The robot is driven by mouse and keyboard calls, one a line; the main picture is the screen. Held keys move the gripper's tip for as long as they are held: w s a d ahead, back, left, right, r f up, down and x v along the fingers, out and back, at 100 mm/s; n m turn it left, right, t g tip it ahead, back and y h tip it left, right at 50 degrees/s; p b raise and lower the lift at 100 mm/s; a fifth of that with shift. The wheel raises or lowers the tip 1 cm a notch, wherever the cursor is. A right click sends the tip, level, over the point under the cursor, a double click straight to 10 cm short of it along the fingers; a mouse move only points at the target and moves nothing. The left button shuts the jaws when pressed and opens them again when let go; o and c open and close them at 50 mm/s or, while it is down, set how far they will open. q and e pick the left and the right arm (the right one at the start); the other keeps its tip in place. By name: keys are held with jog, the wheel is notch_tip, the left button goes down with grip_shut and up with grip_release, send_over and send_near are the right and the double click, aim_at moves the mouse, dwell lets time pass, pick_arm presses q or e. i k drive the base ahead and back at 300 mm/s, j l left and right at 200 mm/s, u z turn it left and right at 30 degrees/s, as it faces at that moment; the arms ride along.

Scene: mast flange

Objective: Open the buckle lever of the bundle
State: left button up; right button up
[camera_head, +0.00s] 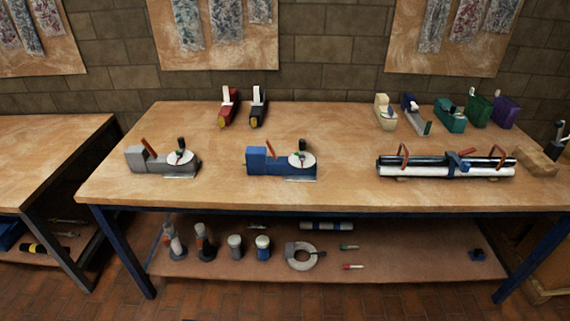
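The bundle (420,171) lies lengthwise on the right part of the wooden workbench. It is made of long dark and white tubes. A blue buckle (455,166) wraps around it right of its middle, with a small red-orange lever (467,153) at its top. The lever looks tilted up to the right; at this size I cannot tell whether it is latched. Two reddish-brown handles or hoops stand over the bundle, one at the left (403,154) and one at the right (498,152). Neither of my grippers is in view.
On the workbench (330,193) stand a grey device (150,161) and a blue device (262,162), each with a white disc. Several coloured tools line the back edge. A wooden block (537,161) sits right of the bundle. The lower shelf (400,262) holds cylinders and a ring.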

aim_at(470, 151)
jog(key=i+l+z, duration=0.15)
jog(key=z, duration=0.2)
jog(key=i+l+z, duration=0.15)
jog(key=l+z, duration=0.15)
jog(key=i+l+z, duration=0.15)
jog(key=z, duration=0.2)
